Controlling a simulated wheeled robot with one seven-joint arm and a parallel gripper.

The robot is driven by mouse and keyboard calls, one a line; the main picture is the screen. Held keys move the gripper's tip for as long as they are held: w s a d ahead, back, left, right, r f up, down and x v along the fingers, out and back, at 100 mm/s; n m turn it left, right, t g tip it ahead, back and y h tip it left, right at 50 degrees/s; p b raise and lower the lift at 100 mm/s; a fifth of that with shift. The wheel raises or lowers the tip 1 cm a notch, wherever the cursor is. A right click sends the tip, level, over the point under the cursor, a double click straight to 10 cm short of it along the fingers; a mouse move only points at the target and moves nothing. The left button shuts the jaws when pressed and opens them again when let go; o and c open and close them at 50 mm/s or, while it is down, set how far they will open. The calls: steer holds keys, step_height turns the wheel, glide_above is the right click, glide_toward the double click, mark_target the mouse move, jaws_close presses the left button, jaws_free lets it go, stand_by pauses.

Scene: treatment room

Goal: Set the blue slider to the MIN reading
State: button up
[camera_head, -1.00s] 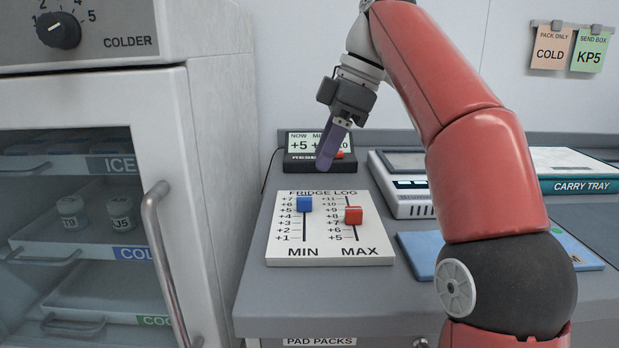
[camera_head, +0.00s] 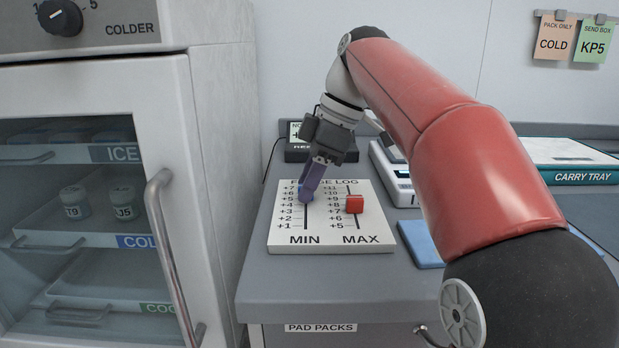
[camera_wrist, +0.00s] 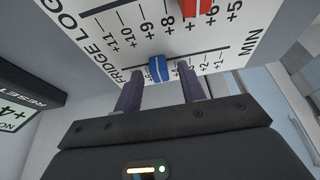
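The white FRIDGE LOG board (camera_head: 281,243) lies on the grey counter, with a MIN slot at left and a MAX slot at right. The blue slider (camera_wrist: 158,68) sits high in the MIN slot, near +6; the head view mostly hides it behind my gripper. The red slider (camera_head: 354,204) is in the MAX slot near +8. My gripper (camera_head: 308,194) is at the blue slider. In the wrist view its two purple fingers (camera_wrist: 161,80) are apart, with the blue slider between and just beyond the tips; contact is not visible.
The logger display with the RESET button (camera_wrist: 30,90) stands behind the board, mostly hidden in the head view; its NOW reading shows +4. A fridge with a bar handle (camera_head: 170,260) is at left. A blue pad (camera_head: 420,243) and a carry tray (camera_head: 580,178) lie right.

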jaws_close()
stand_by(0.3)
